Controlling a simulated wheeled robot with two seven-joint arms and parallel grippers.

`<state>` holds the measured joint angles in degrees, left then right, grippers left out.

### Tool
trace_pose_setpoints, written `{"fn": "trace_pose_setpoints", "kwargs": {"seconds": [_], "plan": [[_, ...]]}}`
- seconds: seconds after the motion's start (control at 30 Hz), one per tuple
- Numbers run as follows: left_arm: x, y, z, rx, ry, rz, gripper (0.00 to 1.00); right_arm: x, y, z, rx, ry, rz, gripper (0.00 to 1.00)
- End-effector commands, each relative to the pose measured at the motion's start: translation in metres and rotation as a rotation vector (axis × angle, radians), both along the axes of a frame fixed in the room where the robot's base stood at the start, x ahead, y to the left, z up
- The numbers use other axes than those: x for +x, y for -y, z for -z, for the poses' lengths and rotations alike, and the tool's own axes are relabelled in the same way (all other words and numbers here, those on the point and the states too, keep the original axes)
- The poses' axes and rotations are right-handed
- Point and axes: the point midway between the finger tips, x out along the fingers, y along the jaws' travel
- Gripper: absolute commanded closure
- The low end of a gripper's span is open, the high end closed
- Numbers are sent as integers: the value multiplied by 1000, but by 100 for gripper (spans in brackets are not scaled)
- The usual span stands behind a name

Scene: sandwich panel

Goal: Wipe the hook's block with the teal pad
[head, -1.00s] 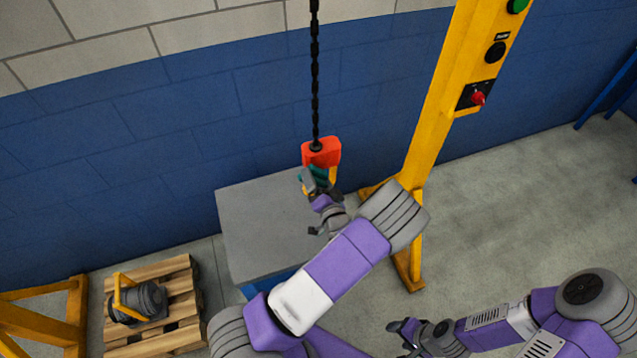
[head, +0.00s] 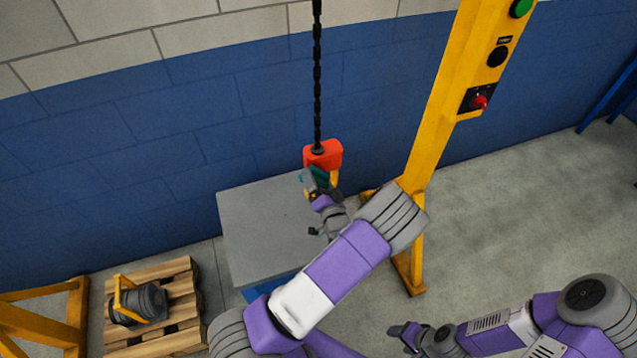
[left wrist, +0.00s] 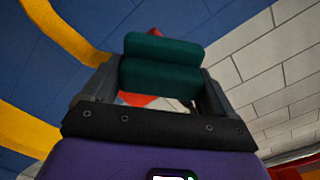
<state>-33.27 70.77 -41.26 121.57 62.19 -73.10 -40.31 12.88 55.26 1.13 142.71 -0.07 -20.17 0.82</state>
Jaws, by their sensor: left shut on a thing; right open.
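The hook's block (head: 323,154) is red and hangs on a black chain (head: 317,85) above the grey table. A little of its red also shows behind the pad in the left wrist view (left wrist: 136,99). My left gripper (head: 318,188) is shut on the teal pad (head: 313,177), right at the block's lower front. The pad lies between both fingers in the left wrist view (left wrist: 160,66). I cannot tell whether the pad touches the block. Part of the yellow hook (head: 334,178) shows below the block beside the gripper. My right gripper (head: 399,332) is open and empty at the lower right.
A grey-topped table (head: 260,225) stands below the block. A yellow post (head: 440,120) with a control box (head: 477,100) rises to the right. A wooden pallet (head: 180,318) with a dark motor-like unit (head: 146,302) lies at the lower left. Floor at the right is open.

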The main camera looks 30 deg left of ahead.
Motion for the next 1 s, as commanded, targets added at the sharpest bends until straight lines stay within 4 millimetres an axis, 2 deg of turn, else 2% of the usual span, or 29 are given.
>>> {"fn": "trace_pose_setpoints", "kwargs": {"seconds": [0.57,1.0], "plan": [[7,-8,-1,2,1,-1,38,0,0,1,0,0,0,40],[32,16,0,1,3,2,38,0,0,7,0,0,0,40]]}}
